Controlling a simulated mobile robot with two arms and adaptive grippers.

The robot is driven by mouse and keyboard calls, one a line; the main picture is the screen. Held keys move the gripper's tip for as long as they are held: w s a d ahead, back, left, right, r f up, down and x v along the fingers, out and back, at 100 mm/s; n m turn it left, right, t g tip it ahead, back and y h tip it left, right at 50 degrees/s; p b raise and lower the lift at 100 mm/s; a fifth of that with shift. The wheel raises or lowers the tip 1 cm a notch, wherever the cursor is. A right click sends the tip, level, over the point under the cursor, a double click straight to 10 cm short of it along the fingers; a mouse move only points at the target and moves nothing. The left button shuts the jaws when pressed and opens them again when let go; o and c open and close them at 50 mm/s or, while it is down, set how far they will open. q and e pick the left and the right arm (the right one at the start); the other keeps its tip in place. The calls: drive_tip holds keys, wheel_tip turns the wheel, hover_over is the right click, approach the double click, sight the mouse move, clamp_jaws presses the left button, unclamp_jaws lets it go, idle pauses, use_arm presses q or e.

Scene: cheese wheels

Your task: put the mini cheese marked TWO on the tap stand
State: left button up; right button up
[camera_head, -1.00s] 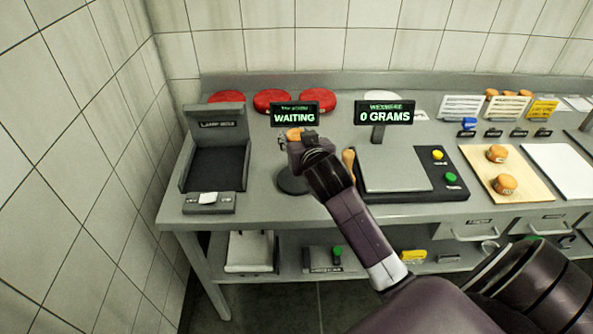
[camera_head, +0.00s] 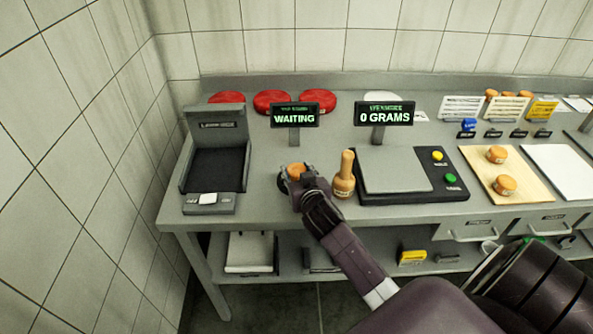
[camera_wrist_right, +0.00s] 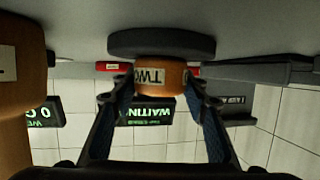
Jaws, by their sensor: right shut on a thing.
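The mini cheese (camera_head: 296,169) is a small orange cylinder. Its TWO label shows upside down in the right wrist view (camera_wrist_right: 160,75). My right gripper (camera_head: 298,175) is shut on its sides; both fingers also show in the wrist view (camera_wrist_right: 160,98). The tap stand (camera_head: 281,183) is a low dark disc, mostly hidden by the gripper in the head view. In the inverted wrist view the disc (camera_wrist_right: 160,43) lies right against the cheese's underside, apparently touching. The sign behind the stand (camera_head: 294,117) reads WAITING. My left gripper is not in view.
A wooden mallet (camera_head: 344,181) stands upright just right of my gripper. Beyond it is a scale (camera_head: 395,168) showing 0 GRAMS. A dark label device (camera_head: 217,165) stands at the left. Two more mini cheeses sit on a wooden board (camera_head: 520,185). Red wheels (camera_head: 272,102) lie behind.

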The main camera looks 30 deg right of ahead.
drive_tip(key=o, duration=1.3)
drive_tip(key=shift+s, duration=0.1)
drive_tip(key=b+v, duration=0.1)
drive_tip(key=v, duration=1.1)
